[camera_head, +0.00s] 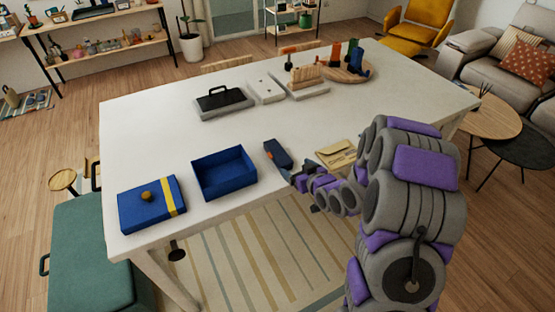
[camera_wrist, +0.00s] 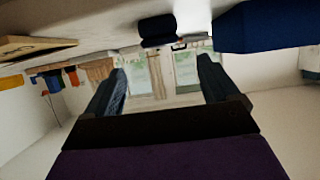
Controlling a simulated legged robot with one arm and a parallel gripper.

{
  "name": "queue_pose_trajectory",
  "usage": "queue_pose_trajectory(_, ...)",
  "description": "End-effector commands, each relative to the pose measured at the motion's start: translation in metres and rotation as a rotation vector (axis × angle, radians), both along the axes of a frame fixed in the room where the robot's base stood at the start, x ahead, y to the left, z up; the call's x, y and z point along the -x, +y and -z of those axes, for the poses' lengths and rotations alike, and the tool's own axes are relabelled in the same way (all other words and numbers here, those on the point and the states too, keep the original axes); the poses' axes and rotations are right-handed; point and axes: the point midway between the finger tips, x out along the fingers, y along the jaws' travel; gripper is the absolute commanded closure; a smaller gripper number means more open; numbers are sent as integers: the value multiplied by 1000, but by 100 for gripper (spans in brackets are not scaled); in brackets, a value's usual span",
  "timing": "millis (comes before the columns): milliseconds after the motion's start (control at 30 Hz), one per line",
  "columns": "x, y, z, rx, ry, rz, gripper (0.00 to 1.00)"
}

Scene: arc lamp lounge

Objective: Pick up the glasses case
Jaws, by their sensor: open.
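The glasses case (camera_head: 278,154) is a small dark navy case lying flat on the white table near its front edge. In the head view it sits between an open blue box and a tan envelope. In the wrist view, which looks upside down, a dark shape at top centre appears to be the case (camera_wrist: 158,29), ahead of and between the fingers. My gripper (camera_head: 296,182) is just to the front right of the case, close to the table edge. In the wrist view my gripper (camera_wrist: 165,88) has its fingers spread wide with nothing between them.
The open blue box (camera_head: 225,190) is left of the case, with a blue lid (camera_head: 150,215) further left. The envelope (camera_head: 335,154) lies right. A black-handled case (camera_head: 222,102) and wooden items (camera_head: 305,75) stand behind. The white table (camera_head: 160,140) is bare between.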

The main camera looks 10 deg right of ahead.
Motion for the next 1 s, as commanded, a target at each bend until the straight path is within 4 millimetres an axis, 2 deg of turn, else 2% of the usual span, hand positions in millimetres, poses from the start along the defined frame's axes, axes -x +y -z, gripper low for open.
queue_pose_trajectory(100,-17,10,9,4,-1,-3,12)
queue_pose_trajectory(300,-38,22,16,9,-2,-3,12)
queue_pose_trajectory(567,-49,21,20,7,0,-3,12)
queue_pose_trajectory(800,-79,26,29,4,-1,-3,12)
queue_pose_trajectory(1000,-89,32,33,8,1,-1,12)
